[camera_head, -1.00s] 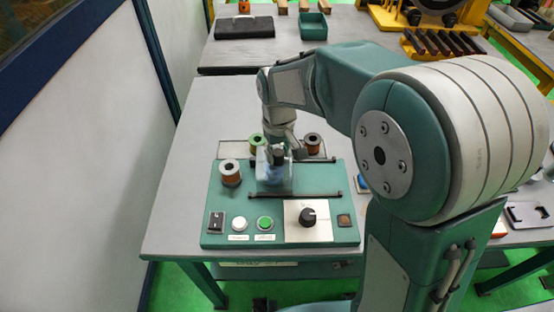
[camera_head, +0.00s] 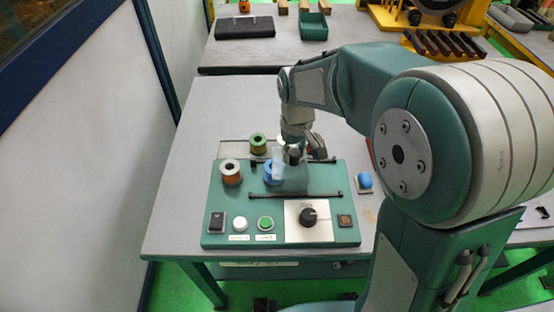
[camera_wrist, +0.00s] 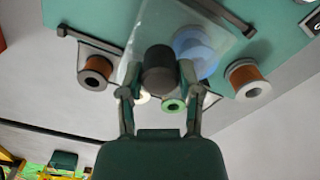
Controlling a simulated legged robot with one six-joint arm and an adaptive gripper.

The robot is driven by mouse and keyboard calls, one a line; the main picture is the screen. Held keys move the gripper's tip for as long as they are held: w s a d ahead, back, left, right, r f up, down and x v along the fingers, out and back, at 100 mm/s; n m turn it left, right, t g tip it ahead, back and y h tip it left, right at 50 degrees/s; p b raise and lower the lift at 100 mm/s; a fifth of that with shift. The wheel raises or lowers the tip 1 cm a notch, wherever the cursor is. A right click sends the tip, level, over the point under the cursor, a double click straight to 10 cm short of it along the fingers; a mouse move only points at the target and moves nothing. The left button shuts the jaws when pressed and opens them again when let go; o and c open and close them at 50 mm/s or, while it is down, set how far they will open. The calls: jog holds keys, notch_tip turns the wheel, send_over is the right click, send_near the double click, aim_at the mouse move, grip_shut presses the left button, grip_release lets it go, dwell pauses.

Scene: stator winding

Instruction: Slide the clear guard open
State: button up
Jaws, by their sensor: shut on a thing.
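The clear guard (camera_head: 291,180) is a see-through box on the teal panel (camera_head: 225,212), between two black rails (camera_head: 310,195). Its black knob (camera_wrist: 158,68) shows in the wrist view between my fingers. My gripper (camera_head: 295,152) is shut on this knob; it also shows in the wrist view (camera_wrist: 156,84). A blue round part (camera_head: 271,174) sits at the guard's left side in the head view, partly uncovered. In the wrist view the blue part (camera_wrist: 197,47) shows at least partly through the clear wall (camera_wrist: 150,30). The guard's right side is partly hard to make out.
A copper spool (camera_head: 231,172) stands left of the guard and a green spool (camera_head: 258,143) behind it. Buttons, a switch and a black dial (camera_head: 308,215) line the panel's front. Another blue part (camera_head: 365,181) lies right of the panel. The grey table (camera_head: 190,130) is clear at left.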

jog(key=shift+s+d, duration=0.1)
jog(key=shift+d, duration=3.3)
jog(key=o, duration=0.8)
notch_tip(320, 180, up, 6)
jog(key=s+r+m+t, duration=0.1)
jog(key=s+m+t, duration=0.1)
jog(key=s, duration=0.4)
jog(key=s+d+r+m+t, duration=0.1)
jog(key=s+r, duration=0.1)
jog(key=s, duration=0.4)
jog(key=s+d+r+m+t, duration=0.1)
jog(key=s+r+m+t, duration=0.1)
jog(key=s, duration=0.4)
jog(key=shift+s+r+m+t, duration=0.2)
jog(key=shift+s+m+t, duration=0.1)
jog(key=shift+s, duration=0.1)
